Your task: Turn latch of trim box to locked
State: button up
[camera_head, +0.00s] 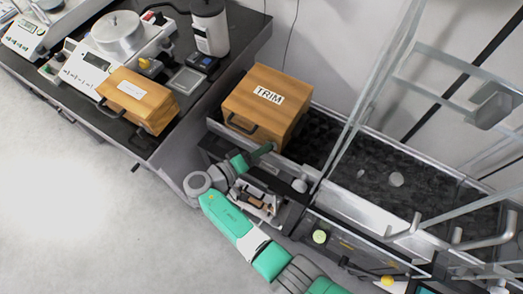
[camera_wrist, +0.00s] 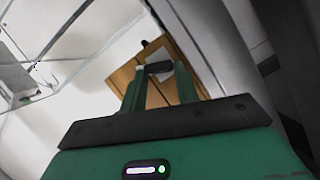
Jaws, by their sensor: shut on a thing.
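The trim box (camera_head: 275,84) is a brown wooden box with a white TRIM label on top. It stands at the left end of the dark-lined bay, with a dark handle (camera_head: 243,127) on its front face. My gripper (camera_head: 266,150) reaches the lower right of that front face. In the wrist view, brown wood of a box (camera_wrist: 124,77) shows behind the green fingers. My gripper (camera_wrist: 160,75) is shut on a small dark piece (camera_wrist: 158,67), which looks like the latch. The fingers hide much of it, and I cannot tell its turn angle.
A second wooden box (camera_head: 140,98) lies on the dark table at left, near scales (camera_head: 95,62) and a dark-lidded container (camera_head: 210,25). Clear panels and metal rails (camera_head: 370,85) rise right of the trim box. The floor (camera_head: 60,190) at front left is clear.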

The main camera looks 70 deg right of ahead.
jog(key=shift+f+n+g+h+b, duration=0.15)
jog(key=shift+n+g+h+b, duration=0.2)
jog(key=shift+n, duration=0.6)
jog(key=shift+f+n+g+h+b, duration=0.15)
jog(key=shift+n+g+h+b, duration=0.15)
jog(key=shift+n, duration=0.65)
jog(key=o, duration=1)
jog(key=shift+f, duration=0.1)
